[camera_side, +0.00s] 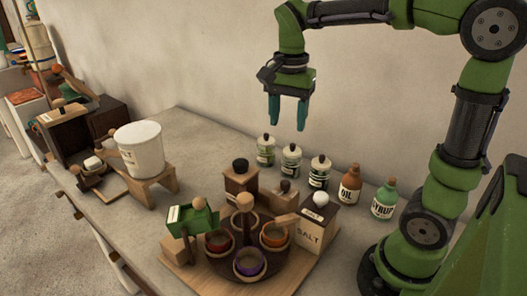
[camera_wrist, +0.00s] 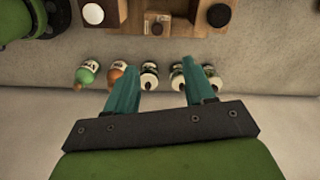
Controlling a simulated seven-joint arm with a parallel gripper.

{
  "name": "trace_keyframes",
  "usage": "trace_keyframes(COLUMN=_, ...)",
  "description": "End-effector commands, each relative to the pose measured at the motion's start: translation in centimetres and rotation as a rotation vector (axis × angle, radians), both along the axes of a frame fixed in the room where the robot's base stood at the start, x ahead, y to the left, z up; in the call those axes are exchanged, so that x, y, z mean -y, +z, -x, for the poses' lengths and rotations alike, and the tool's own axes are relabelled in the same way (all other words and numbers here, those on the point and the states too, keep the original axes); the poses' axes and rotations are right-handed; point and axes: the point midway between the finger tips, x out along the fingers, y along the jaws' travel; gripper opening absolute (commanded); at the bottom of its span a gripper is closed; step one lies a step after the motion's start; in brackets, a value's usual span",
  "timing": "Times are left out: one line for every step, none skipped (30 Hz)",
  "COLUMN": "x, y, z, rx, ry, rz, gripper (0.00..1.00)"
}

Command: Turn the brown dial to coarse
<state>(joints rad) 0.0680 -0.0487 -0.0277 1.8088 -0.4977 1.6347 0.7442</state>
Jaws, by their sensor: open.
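A small wooden box (camera_side: 284,198) with a round brown knob (camera_side: 285,186) on top stands between a taller brown box with a black knob and the salt box. The brown knob, which may be the dial, also shows at the top of the wrist view (camera_wrist: 157,29). Its markings are too small to read, so I cannot tell its setting. My gripper (camera_side: 288,119) is open and empty, pointing down high above the counter, behind and well apart from the knob. In the wrist view its two teal fingers (camera_wrist: 158,66) are spread, with bottles beyond them.
Several bottles (camera_side: 291,160) stand in a row along the wall, below my gripper. The brown box (camera_side: 238,184) and the salt box (camera_side: 310,232) flank the knob closely. Coloured bowls (camera_side: 250,263) and a green box (camera_side: 194,216) stand in front. A white tub (camera_side: 141,150) is at left.

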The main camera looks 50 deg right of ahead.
Motion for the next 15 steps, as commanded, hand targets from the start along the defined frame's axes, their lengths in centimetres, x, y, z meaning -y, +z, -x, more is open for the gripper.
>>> trace_keyframes(x=-0.1, y=-0.1, z=0.3, rx=-0.013, ry=-0.031, rz=-0.002, gripper=0.54)
trace_keyframes(x=-0.1, y=-0.2, z=0.4, rx=-0.016, ry=-0.041, rz=-0.005, gripper=0.54)
trace_keyframes(x=-0.2, y=-0.4, z=0.4, rx=-0.019, ry=-0.05, rz=-0.006, gripper=0.54)
trace_keyframes(x=-0.2, y=-0.7, z=0.4, rx=-0.018, ry=-0.051, rz=-0.007, gripper=0.54)
trace_keyframes(x=-0.2, y=-1.0, z=0.4, rx=-0.018, ry=-0.051, rz=-0.007, gripper=0.54)
trace_keyframes(x=-0.2, y=-1.5, z=0.4, rx=-0.02, ry=-0.049, rz=-0.007, gripper=0.54)
trace_keyframes(x=-0.2, y=-2.0, z=0.4, rx=-0.02, ry=-0.049, rz=-0.006, gripper=0.54)
trace_keyframes(x=-0.2, y=-2.5, z=0.4, rx=-0.02, ry=-0.049, rz=-0.007, gripper=0.54)
trace_keyframes(x=-0.2, y=-3.3, z=0.5, rx=-0.02, ry=-0.048, rz=-0.008, gripper=0.54)
trace_keyframes(x=-0.2, y=-3.9, z=0.5, rx=-0.022, ry=-0.047, rz=-0.007, gripper=0.54)
trace_keyframes(x=-0.2, y=-4.6, z=0.5, rx=-0.022, ry=-0.048, rz=-0.008, gripper=0.54)
trace_keyframes(x=-0.2, y=-5.5, z=0.5, rx=-0.021, ry=-0.047, rz=-0.009, gripper=0.54)
trace_keyframes(x=-0.2, y=-6.1, z=0.5, rx=-0.021, ry=-0.047, rz=-0.008, gripper=0.54)
trace_keyframes(x=-0.2, y=-6.8, z=0.5, rx=-0.021, ry=-0.047, rz=-0.009, gripper=0.54)
trace_keyframes(x=-0.2, y=-7.7, z=0.5, rx=-0.022, ry=-0.047, rz=-0.008, gripper=0.54)
